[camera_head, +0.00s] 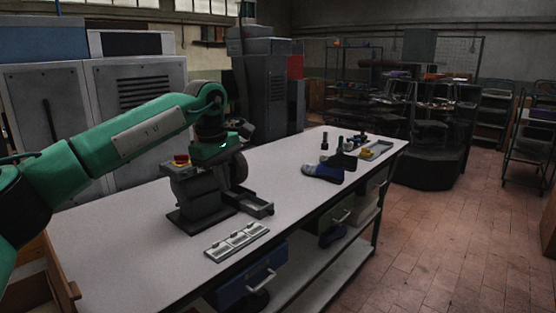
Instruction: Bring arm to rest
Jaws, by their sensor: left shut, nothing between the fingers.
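My left arm (130,137) is green and reaches in from the left over the white-topped workbench (130,235). Its dark left gripper (248,131) is at the wrist's far end, small and dim, above the heel press; it is shut and empty. The grey heel press (190,190) stands on the bench below the wrist, with a red button on a yellow base (181,160) and a low open tray (250,204) at its right. My wrist hides part of the press top; I cannot tell whether they touch. My right gripper is out of view.
A panel with several light plates (237,241) lies at the bench's front edge. Grey cabinets (140,85) stand behind the bench. The tiled floor (430,240) at right is clear.

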